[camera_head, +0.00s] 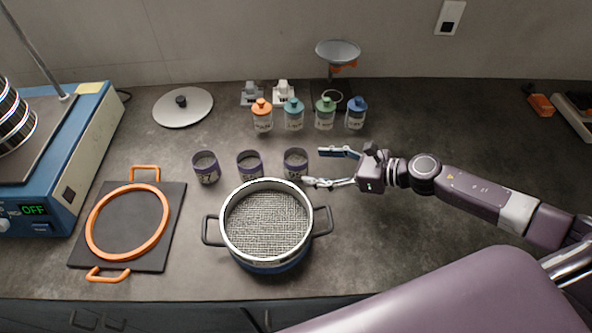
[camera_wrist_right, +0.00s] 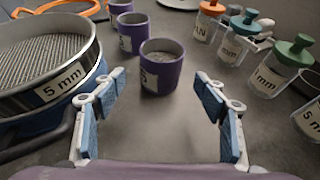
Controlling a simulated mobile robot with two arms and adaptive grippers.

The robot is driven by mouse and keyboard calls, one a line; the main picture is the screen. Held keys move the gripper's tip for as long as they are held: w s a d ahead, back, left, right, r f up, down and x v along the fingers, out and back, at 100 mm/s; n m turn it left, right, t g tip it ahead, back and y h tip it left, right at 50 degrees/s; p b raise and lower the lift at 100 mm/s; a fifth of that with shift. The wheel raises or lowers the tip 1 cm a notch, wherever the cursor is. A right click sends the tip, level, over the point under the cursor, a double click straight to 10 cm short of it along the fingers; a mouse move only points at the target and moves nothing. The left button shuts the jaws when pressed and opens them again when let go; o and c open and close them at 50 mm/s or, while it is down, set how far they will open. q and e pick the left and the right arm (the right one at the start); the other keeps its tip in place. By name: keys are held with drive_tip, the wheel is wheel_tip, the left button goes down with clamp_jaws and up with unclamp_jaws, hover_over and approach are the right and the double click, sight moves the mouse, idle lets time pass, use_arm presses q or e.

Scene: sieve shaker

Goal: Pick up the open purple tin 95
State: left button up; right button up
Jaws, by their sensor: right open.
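Three open purple tins stand in a row behind the sieve: a left one (camera_head: 206,168), a middle one (camera_head: 250,165) and a right one (camera_head: 296,164). Their labels are too small to read surely. My right gripper (camera_head: 316,167) is open and empty, just right of the right tin, with its fingers pointing at it. In the right wrist view the nearest tin (camera_wrist_right: 161,70) stands upright ahead, between and beyond the open fingers (camera_wrist_right: 160,100). Its label is partly turned away. The other tins (camera_wrist_right: 131,35) stand behind it. My left gripper is not in view.
A sieve (camera_head: 268,265) with dark handles stands close in front of the tins. Bottles with orange, teal, green and blue caps (camera_head: 325,115) stand behind them.

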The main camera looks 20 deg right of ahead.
sight(307, 165)
drive_tip(key=shift+w+a+f+p, duration=0.15)
drive_tip(key=shift+w+a+p, duration=0.2)
drive_tip(key=shift+w+a, duration=0.1)
drive_tip(key=shift+w+a+f, duration=0.15)
drive_tip(key=shift+w+a, duration=0.1)
drive_tip(key=shift+a, duration=0.05)
drive_tip(key=p+x, duration=0.2)
drive_tip(key=x, duration=0.2)
drive_tip(key=shift+w+a+f, duration=0.1)
drive_tip(key=shift+w+f, duration=0.1)
drive_tip(key=shift+f, duration=0.1)
drive_tip(key=shift+w+a+f, duration=0.25)
drive_tip(key=shift+a+f, duration=0.05)
drive_tip(key=c, duration=1.2)
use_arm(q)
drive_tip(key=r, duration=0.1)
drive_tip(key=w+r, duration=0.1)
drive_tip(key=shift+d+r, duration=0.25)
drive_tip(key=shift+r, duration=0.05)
use_arm(e)
drive_tip(key=shift+c, duration=0.8)
drive_tip(key=shift+r, duration=0.15)
